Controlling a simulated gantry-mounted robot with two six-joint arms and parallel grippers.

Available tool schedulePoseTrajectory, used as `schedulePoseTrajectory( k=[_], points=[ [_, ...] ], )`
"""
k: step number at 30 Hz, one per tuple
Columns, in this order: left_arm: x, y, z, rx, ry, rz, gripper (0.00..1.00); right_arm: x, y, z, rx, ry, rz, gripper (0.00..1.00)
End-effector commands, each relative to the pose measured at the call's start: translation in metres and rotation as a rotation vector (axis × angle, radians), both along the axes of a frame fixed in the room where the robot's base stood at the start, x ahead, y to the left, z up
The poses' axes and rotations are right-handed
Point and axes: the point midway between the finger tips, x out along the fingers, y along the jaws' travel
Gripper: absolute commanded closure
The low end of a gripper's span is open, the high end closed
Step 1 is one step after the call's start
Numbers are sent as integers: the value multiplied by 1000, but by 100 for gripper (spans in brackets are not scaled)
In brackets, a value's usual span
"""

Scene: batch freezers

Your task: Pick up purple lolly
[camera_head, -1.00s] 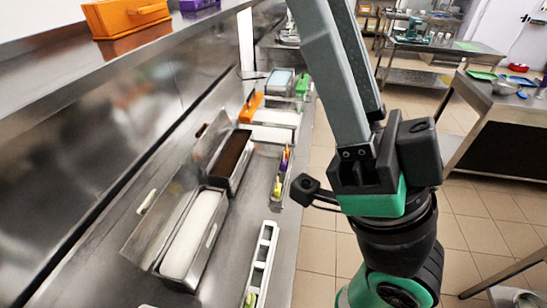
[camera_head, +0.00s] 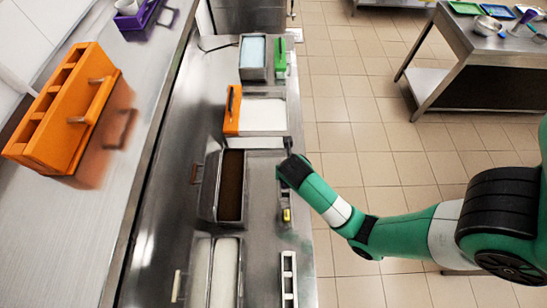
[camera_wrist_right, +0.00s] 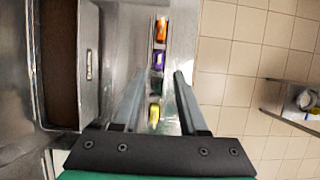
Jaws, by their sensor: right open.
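In the right wrist view a narrow holder (camera_wrist_right: 150,45) carries a row of small lollies. The purple lolly (camera_wrist_right: 159,58) sits between an orange lolly (camera_wrist_right: 161,28) and a dark green one (camera_wrist_right: 157,85); a yellow lolly (camera_wrist_right: 154,113) is nearest my wrist. My right gripper (camera_wrist_right: 160,78) is open and empty, its fingers on either side of the row, with the purple lolly just past the fingertips in the picture. In the head view my right arm covers the purple lolly; only the yellow one (camera_head: 286,214) shows. My left gripper is not in view.
Metal freezer bins with dark (camera_head: 231,185) and white (camera_head: 224,275) contents stand left of the holder. A white empty rack (camera_head: 289,280) lies nearer. An orange rack (camera_head: 62,110) is on the upper shelf. Tiled floor lies to the right.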

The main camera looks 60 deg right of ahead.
Motion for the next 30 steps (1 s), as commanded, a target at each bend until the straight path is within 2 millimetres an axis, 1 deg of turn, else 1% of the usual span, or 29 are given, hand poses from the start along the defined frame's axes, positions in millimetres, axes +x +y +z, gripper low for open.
schedulePoseTrajectory(
  k=[4,9,12,19,20,24,27,30],
  points=[
    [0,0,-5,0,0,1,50,2,-3,-11,-1,0,0,58],
    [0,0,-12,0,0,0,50,7,-15,-43,-2,0,0,58],
    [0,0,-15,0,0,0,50,10,-20,-56,-3,-3,0,58],
    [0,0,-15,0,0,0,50,12,-23,-63,-5,-5,2,58],
    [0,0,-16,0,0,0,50,13,-23,-67,-5,-4,2,58],
    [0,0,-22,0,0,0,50,15,-26,-92,-4,-1,2,58],
    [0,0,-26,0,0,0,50,17,-31,-106,-5,-4,1,58],
    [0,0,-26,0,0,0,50,19,-34,-111,-5,-5,2,58]
  ],
)
